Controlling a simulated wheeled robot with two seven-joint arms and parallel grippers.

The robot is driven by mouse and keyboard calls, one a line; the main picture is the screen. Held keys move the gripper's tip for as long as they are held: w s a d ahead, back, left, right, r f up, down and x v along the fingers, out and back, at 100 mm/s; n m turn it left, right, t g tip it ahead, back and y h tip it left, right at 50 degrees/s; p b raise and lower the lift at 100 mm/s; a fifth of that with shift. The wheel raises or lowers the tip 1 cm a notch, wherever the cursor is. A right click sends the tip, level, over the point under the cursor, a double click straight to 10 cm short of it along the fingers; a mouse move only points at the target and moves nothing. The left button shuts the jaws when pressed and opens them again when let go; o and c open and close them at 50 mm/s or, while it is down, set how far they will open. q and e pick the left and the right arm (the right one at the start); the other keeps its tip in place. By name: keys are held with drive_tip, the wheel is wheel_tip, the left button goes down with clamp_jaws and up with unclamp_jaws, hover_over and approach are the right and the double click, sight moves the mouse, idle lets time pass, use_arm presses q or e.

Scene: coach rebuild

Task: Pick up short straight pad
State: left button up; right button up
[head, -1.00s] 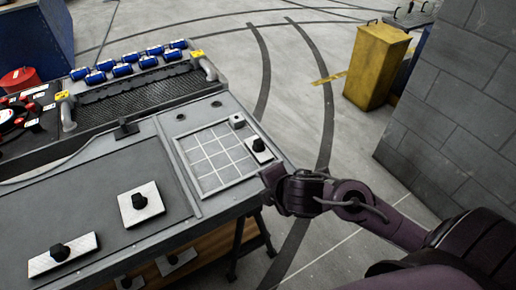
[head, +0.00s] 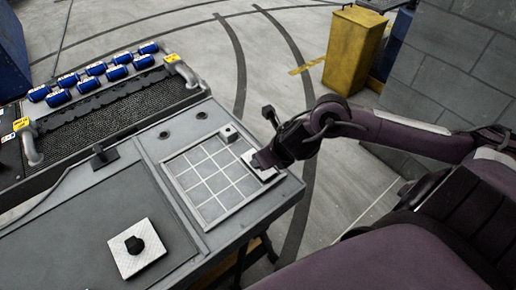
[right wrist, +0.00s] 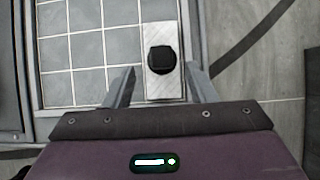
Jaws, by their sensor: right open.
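The short straight pad, a pale narrow rectangle with a black knob, lies along the right edge of the grid tray (head: 190,201). In the head view, my gripper partly covers this pad (head: 265,174). In the right wrist view the pad (right wrist: 163,90) shows plainly, knob upward. My right gripper (head: 264,137) is over it, open, and also shows in the right wrist view (right wrist: 161,76). There its two fingers stand either side of the pad's near part, with gaps between, holding nothing. I cannot tell the exact height above it. My left gripper is not in view.
A square pad (head: 122,258) with a black knob lies on the bench front. A small knobbed block (head: 228,131) sits in the tray's far corner. Blue cylinders (head: 92,70) line the dark trough behind. A yellow bin (head: 352,52) and grey wall stand to the right.

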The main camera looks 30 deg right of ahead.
drive_tip(key=x, duration=0.2)
drive_tip(key=shift+w, duration=0.4)
drive_tip(key=x, duration=0.2)
drive_tip(key=shift+w+f, duration=0.15)
drive_tip(key=shift+f, duration=0.2)
drive_tip(key=shift+c, duration=0.4)
drive_tip(key=c, duration=0.6)
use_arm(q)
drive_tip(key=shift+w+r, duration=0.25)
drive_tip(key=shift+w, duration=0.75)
use_arm(e)
drive_tip(key=shift+o, duration=0.2)
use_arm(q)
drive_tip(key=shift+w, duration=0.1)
use_arm(e)
drive_tip(key=shift+r, duration=0.15)
